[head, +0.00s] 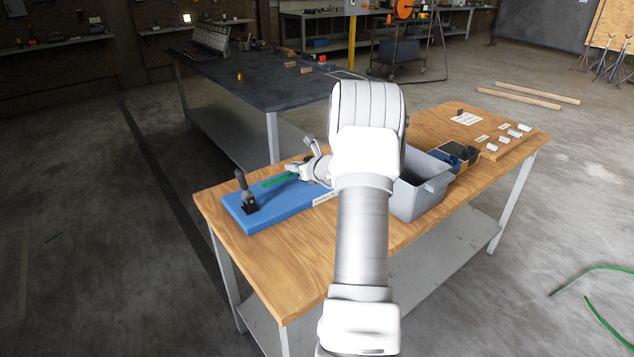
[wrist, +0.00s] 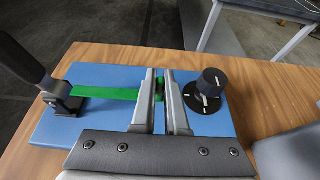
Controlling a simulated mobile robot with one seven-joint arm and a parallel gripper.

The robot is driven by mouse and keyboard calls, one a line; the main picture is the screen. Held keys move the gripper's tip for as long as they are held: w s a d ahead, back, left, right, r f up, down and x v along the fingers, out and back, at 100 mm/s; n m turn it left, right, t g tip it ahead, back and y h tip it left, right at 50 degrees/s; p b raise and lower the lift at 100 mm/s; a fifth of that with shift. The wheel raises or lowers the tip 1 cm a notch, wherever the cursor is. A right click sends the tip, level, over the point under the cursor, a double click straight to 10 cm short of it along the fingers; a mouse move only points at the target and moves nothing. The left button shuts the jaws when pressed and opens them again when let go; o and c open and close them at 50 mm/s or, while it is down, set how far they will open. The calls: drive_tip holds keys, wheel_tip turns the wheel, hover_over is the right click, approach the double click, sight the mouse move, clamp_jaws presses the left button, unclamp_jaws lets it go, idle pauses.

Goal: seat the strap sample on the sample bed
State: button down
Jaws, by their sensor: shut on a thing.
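The strap sample is a flat green strip (wrist: 105,94). It lies along the blue sample bed (wrist: 110,75), its left end at the black clamp (wrist: 66,103) with a raised lever. I cannot tell whether that end is under the clamp. My gripper (wrist: 161,76) is over the bed, shut on the strap near its right end; a bit of green shows between the fingers. In the head view the strap (head: 280,180) runs from my gripper (head: 290,169) towards the clamp (head: 246,195) on the bed (head: 275,209). My arm hides the bed's right end there.
A black knob (wrist: 206,90) stands on the bed close right of my fingers. A grey bin (head: 422,190) stands right of my arm on the wooden table (head: 290,238), with a divided tray (head: 456,156) beyond. Bare tabletop lies in front of the bed.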

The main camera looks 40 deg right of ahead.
sight(293, 191)
drive_tip(key=shift+w+a+r, duration=0.1)
drive_tip(key=shift+w+a, duration=0.1)
drive_tip(key=shift+w, duration=0.35)
drive_tip(key=shift+b, duration=0.35)
drive_tip(key=shift+f+b, duration=2)
drive_tip(key=shift+b, duration=0.05)
drive_tip(key=shift+f+b, duration=1.5)
drive_tip(key=shift+b, duration=0.8)
idle(2.8)
